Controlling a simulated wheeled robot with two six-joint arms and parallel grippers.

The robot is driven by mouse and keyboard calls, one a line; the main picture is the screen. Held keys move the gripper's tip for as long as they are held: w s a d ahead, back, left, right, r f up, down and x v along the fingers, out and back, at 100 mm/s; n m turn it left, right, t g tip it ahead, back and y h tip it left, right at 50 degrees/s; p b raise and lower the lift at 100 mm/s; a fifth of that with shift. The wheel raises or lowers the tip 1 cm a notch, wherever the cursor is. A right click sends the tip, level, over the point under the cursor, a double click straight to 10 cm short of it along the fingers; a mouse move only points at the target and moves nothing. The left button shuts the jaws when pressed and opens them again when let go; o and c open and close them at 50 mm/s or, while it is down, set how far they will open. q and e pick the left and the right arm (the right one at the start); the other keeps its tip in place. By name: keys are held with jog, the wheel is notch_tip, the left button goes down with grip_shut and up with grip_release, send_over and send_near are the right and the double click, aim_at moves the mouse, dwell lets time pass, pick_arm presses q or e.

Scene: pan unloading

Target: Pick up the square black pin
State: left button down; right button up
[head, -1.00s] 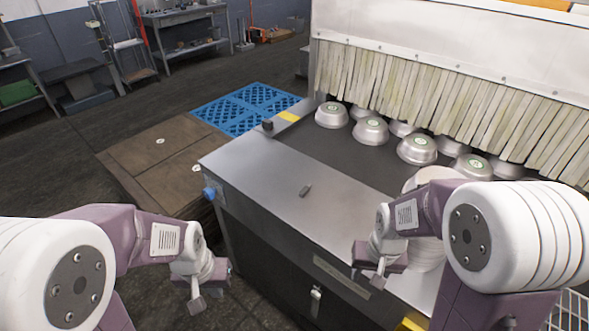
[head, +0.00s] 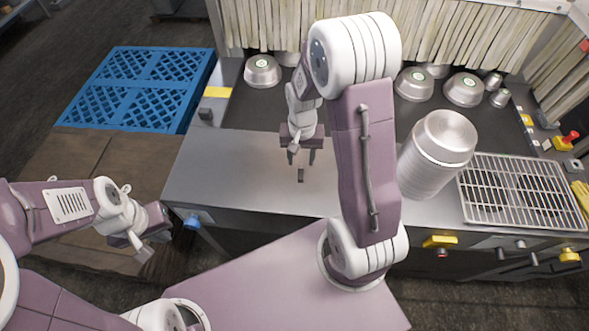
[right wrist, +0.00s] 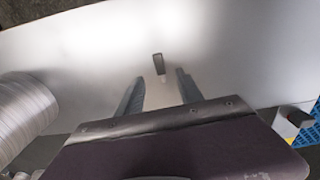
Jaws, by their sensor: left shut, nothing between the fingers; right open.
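The square black pin (head: 301,175) is a small dark piece on the bare steel ledge in front of the conveyor. In the right wrist view the pin (right wrist: 158,64) lies just ahead of the fingertips, roughly centred between their lines. My right gripper (head: 301,160) is open and empty over the ledge, its fingers pointing at the pin. In the right wrist view my right gripper (right wrist: 160,78) shows both fingers apart, with the pin beyond them. Whether they touch the ledge I cannot tell. My left gripper (head: 145,253) is shut and empty, low at the left, away from the ledge.
A stack of round metal pans (head: 435,155) stands on the ledge to the right, beside a wire rack (head: 520,185). Several upturned pans sit on the dark conveyor (head: 240,112) behind. A dark block (head: 206,114) stands at the ledge's left corner. The ledge left of the pin is clear.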

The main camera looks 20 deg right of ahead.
aim_at(301, 175)
notch_tip(301, 175, down, 2)
jog(key=shift+f, duration=0.25)
jog(key=shift+w+f, duration=0.1)
jog(key=shift+f, duration=0.3)
jog(key=f, duration=0.1)
jog(key=f+p, duration=0.1)
jog(key=f, duration=0.2)
jog(key=shift+s, duration=0.3)
jog(key=shift+w+d+f, duration=0.1)
jog(key=shift+f, duration=0.25)
grip_shut()
